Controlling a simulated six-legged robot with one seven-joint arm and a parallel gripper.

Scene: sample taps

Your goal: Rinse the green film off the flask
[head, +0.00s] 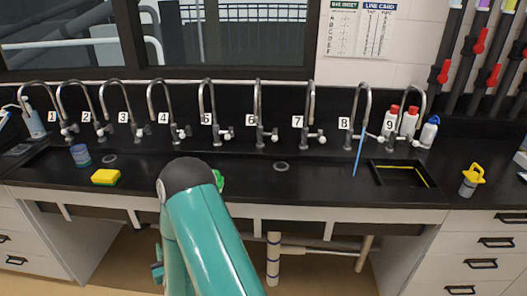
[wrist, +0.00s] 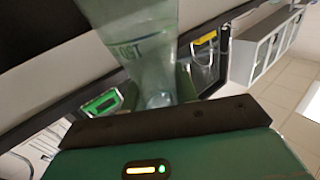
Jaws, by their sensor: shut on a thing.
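My gripper (wrist: 158,88) is shut on a clear flask (wrist: 140,35) in the wrist view. The flask has a greenish tint and faint markings on its wall; its top runs out of the picture. I cannot tell how much of the tint is film. In the head view my teal arm covers the middle front of the bench and hides the flask; a bit of green (head: 219,180) shows just right of the arm's dark joint. Numbered taps line the back, among them tap 5 (head: 207,100), tap 7 (head: 311,105) and tap 8 (head: 362,105). A thin blue strip (head: 359,152) hangs below tap 8.
A yellow-green sponge (head: 106,177) and a blue cup (head: 80,155) stand at left. Red-capped bottles (head: 409,122) stand near tap 9. The black bench (head: 310,187) right of my arm is clear.

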